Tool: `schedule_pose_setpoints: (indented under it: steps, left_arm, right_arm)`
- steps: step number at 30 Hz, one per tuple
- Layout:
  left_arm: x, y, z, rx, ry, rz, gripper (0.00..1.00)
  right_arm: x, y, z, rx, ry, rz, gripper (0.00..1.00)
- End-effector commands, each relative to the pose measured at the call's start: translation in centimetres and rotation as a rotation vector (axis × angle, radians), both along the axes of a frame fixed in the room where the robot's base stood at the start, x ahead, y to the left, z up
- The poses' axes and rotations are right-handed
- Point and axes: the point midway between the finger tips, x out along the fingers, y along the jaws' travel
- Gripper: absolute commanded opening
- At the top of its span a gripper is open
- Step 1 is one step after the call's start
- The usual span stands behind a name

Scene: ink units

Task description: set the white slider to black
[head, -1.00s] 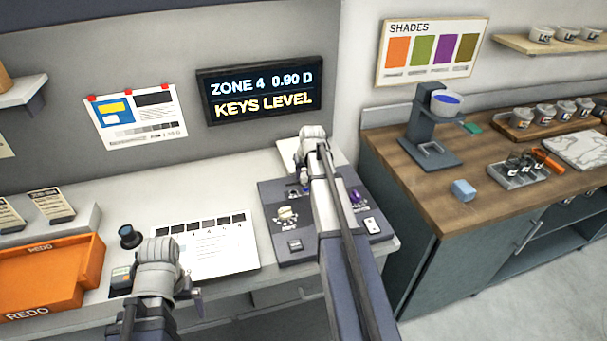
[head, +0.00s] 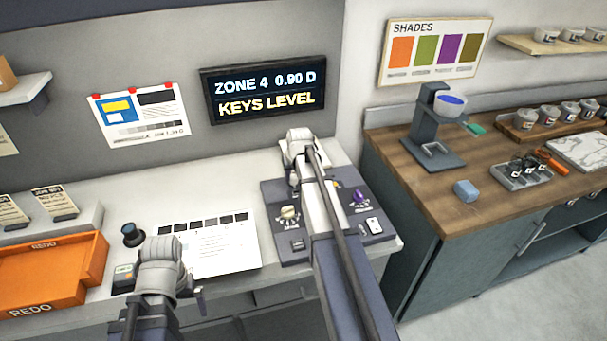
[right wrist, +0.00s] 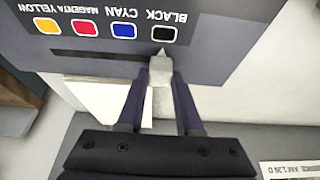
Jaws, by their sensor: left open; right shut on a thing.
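The white slider (right wrist: 161,72) is in the right wrist view, between the fingers of my right gripper (right wrist: 161,84). Its pointed tip lines up with the black square (right wrist: 164,34) labelled BLACK, at one end of the row of color labels. The slot (right wrist: 95,57) runs away to the left under the cyan, magenta and yellow labels. In the head view my right arm covers the slider on the dark control panel (head: 272,225). My left gripper (head: 197,293) is open over the counter's front edge, apart from the panel.
The panel also carries a cream knob (head: 289,213), a purple knob (head: 360,197) and a white switch (head: 373,226). A printed sheet (head: 225,258) lies left of the panel. The wall screen (head: 264,88) reads "ZONE 4 0.90 D, KEYS LEVEL".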

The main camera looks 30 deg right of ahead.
Motion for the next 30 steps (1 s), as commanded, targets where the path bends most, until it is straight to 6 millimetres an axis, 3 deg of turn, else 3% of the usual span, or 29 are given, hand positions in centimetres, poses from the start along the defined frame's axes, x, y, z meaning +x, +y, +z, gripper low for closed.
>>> schedule_pose_setpoints:
  steps: [8,9,16,30]
  left_arm:
    - [0.00,0.00,-0.01,0.000,0.000,0.000,1.00]
    - [0.00,0.00,-0.01,0.000,0.000,0.000,1.00]
    - [0.00,0.00,0.00,0.000,0.000,0.000,1.00]
    - [0.01,0.00,0.95,0.000,0.000,0.000,1.00]
  right_arm:
    - [0.12,0.64,-0.02,0.009,-0.001,0.002,0.00]
    - [0.11,0.66,-0.01,0.010,-0.001,0.002,0.39]
    - [0.10,0.54,-0.01,0.008,-0.001,0.001,0.65]
    - [-0.23,0.48,0.94,0.005,-0.001,0.001,0.65]
